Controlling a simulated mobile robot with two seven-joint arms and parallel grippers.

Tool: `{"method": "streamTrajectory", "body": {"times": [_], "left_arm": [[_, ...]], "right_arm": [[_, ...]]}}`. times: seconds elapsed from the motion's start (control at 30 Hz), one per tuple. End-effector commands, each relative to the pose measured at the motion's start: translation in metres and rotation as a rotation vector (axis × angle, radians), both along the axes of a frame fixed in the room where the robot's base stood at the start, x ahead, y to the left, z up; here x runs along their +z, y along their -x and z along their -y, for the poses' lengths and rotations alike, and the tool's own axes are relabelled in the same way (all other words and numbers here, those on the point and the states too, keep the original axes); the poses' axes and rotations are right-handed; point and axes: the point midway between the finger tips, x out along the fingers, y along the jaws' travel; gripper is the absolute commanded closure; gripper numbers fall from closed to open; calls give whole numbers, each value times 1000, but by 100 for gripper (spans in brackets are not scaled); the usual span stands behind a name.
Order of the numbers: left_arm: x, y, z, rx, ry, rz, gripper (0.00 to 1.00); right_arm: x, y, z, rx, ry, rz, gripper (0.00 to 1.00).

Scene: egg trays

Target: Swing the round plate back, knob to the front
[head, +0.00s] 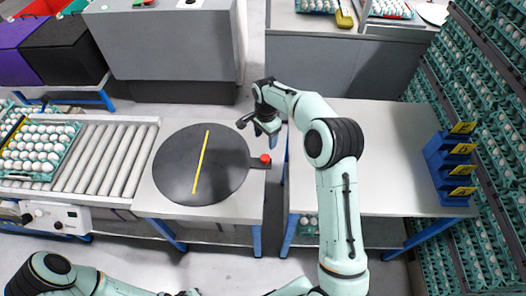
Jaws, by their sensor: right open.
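The round plate (222,172) is a dark disc lying flat on the light table left of centre. A yellow stripe (201,160) runs across it, nearly front to back and slightly tilted. A short dark tab sticks out from its right side, and the red knob (265,158) sits on the tab's end, so the knob points right. My right gripper (257,131) is open and empty, behind the knob and apart from it in the picture. Its height above the table is hard to tell. My left gripper is out of view; only part of my left arm shows at the bottom left.
A roller conveyor (108,158) meets the plate's table on the left, with an egg tray (74,150) at its far left. A bare table (370,150) stands to the right, with blue holders (446,170) at its edge. Stacked egg trays (490,130) line the right side.

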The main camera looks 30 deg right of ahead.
Motion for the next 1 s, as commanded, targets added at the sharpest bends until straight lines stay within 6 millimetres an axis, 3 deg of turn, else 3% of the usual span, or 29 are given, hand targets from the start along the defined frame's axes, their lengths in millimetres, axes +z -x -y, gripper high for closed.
{"method": "streamTrajectory", "body": {"times": [0.3,0.5,0.7,0.97,1.0], "left_arm": [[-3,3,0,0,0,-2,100],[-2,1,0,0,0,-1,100],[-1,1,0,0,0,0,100],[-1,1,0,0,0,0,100],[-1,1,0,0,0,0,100]], "right_arm": [[-70,1,0,0,-2,-5,35],[-100,0,0,1,-2,-1,35],[-113,0,0,1,-1,0,35],[-114,-1,0,1,0,1,35],[-114,-1,0,1,0,1,42]]}}
